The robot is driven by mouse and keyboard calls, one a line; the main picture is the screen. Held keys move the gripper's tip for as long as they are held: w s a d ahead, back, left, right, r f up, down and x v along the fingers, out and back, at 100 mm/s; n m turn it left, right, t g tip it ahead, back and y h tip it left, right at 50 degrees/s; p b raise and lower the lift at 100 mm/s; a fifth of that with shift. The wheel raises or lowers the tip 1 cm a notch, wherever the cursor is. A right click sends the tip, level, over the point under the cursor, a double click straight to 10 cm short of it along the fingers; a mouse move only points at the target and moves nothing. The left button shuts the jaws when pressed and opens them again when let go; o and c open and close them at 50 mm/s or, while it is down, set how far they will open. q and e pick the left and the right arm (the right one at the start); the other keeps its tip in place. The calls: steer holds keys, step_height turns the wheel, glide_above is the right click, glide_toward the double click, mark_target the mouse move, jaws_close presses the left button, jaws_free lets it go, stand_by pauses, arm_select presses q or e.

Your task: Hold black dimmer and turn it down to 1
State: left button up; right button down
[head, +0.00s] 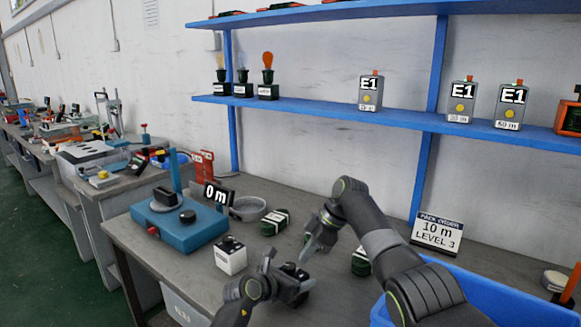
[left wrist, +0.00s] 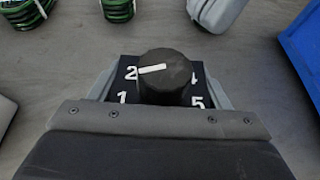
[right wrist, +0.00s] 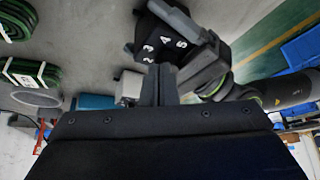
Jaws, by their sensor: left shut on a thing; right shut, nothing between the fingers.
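The black dimmer (head: 303,281) is held by my left gripper (head: 290,287) over the near part of the workbench. In the left wrist view, the grey fingers of my left gripper (left wrist: 161,90) are shut on both sides of its body. Its round black knob (left wrist: 165,75) has a white pointer line toward the 2; the 1, 4 and 5 also show. The 3 is hidden behind the knob in that view. My right gripper (head: 308,254) is shut and empty, pointing down close to the dimmer. In the right wrist view, its fingertips (right wrist: 159,72) are just below the dimmer's numbered face (right wrist: 165,45).
A white box with a black knob (head: 231,258) stands left of the dimmer. Green cable coils (head: 274,222) lie behind. A blue bin (head: 470,290) stands at right, by a 10 m LEVEL 3 sign (head: 437,233).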

steer(key=shift+r, duration=1.8)
arm_select(q)
steer(key=o, duration=1.1)
steer(key=shift+a, duration=0.1)
